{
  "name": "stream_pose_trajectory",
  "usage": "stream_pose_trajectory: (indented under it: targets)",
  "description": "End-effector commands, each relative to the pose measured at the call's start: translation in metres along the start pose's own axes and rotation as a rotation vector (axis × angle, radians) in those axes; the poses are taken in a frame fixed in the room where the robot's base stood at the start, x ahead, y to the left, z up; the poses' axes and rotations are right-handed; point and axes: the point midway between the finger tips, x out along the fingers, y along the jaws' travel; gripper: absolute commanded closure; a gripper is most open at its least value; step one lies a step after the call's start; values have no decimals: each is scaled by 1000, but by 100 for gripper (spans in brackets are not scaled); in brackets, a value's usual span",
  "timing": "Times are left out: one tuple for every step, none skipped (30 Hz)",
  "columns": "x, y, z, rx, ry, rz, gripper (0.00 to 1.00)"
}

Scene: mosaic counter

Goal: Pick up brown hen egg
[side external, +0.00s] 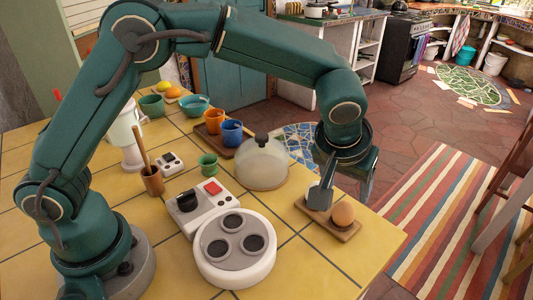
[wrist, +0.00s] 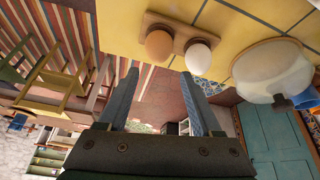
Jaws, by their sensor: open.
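The brown egg (side external: 343,216) sits at the right end of a small wooden holder (side external: 325,228) near the counter's front right corner. In the wrist view the brown egg (wrist: 159,45) is beside a white egg (wrist: 198,57) on the same holder (wrist: 172,22). My gripper (side external: 342,199) is open and empty, close above the holder, with one finger in front of where the white egg sits in the side view. In the wrist view my gripper (wrist: 160,76) has its fingers apart, with the brown egg beyond the gap between them. I see no contact with the egg.
A glass dome (side external: 263,165) stands left of the holder. A white round-topped device (side external: 235,250) and a control box (side external: 201,205) are further left. Blue and orange cups (side external: 231,133) on a tray stand behind. The counter's edge is just right of the holder.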

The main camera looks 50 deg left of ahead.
Motion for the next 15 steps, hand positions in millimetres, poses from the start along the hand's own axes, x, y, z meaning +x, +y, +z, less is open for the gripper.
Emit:
stream_pose_trajectory:
  targets:
    - [6, 2, 8, 18, -16, -8, 34]
    - [8, 3, 11, 25, -23, -11, 34]
    - [11, 4, 14, 31, -27, -13, 34]
    - [13, 5, 16, 35, -30, -14, 34]
    - [15, 5, 16, 37, -30, -13, 34]
    - [19, 5, 16, 37, -29, -13, 34]
    - [22, 5, 16, 37, -29, -12, 34]
    - [26, 5, 16, 37, -30, -13, 34]
    - [32, 4, 17, 37, -30, -14, 34]
    - [36, 4, 17, 37, -30, -13, 34]
    - [40, 4, 17, 37, -30, -14, 34]
    - [44, 4, 17, 36, -29, -13, 34]
    - [47, 4, 16, 36, -29, -12, 34]
    - [50, 4, 16, 36, -29, -12, 34]
    - [53, 4, 16, 36, -29, -12, 34]
